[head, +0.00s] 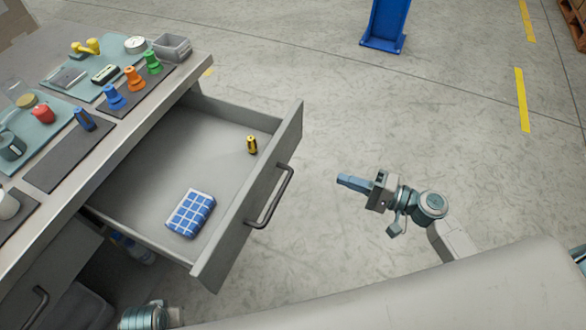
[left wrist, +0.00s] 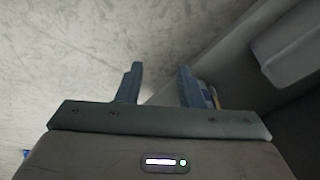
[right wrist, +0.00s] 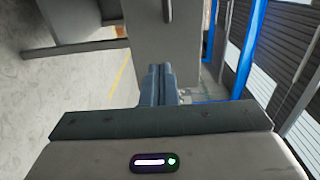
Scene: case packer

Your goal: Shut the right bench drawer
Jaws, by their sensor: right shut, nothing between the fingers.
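The right bench drawer (head: 247,205) is pulled far out from the bench in the head view. Its dark bar handle (head: 272,198) is on the outer face of the front panel. A folded blue checked cloth (head: 190,214) and a small yellow and black item (head: 252,145) lie inside. My right gripper (head: 345,181) is shut and empty, to the right of the handle and apart from it. Its closed fingers also show in the right wrist view (right wrist: 161,70). My left gripper (left wrist: 157,82) is open and empty in the left wrist view; its fingers are out of the head view.
The bench top (head: 150,122) carries several coloured pegs, mats and small items, with a grey bin (head: 172,46) at its far end. Another drawer handle (head: 36,306) shows at lower left. A blue post (head: 386,22) stands far back.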

